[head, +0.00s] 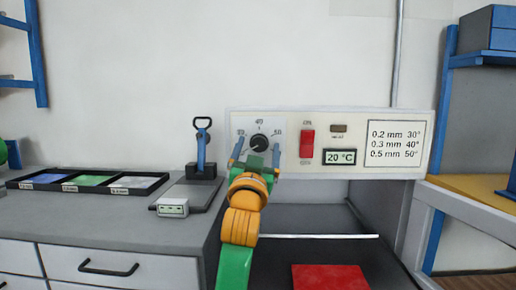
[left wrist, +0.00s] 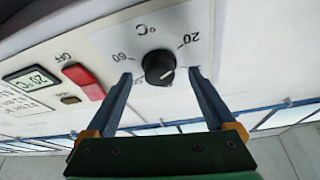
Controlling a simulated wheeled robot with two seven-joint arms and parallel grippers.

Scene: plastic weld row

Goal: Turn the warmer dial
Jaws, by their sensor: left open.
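The warmer dial (head: 259,142) is a round black knob on a white scale plate, on the cream front panel (head: 290,119). In the left wrist view the dial (left wrist: 158,66) shows upside down with a small light mark, and the scale figures 20 and 60 are readable. My left gripper (head: 257,152) is open in front of the panel. In the left wrist view its two blue fingers (left wrist: 160,76) stand apart, one on each side of the dial. I cannot tell whether they touch it. The display (head: 340,157) reads 20 °C. My right gripper is not in view.
A red switch (head: 307,142) sits right of the dial. A card (head: 395,143) lists 0.2 mm 30°, 0.3 mm 40°, 0.5 mm 50°. A red sheet (head: 330,277) lies below.

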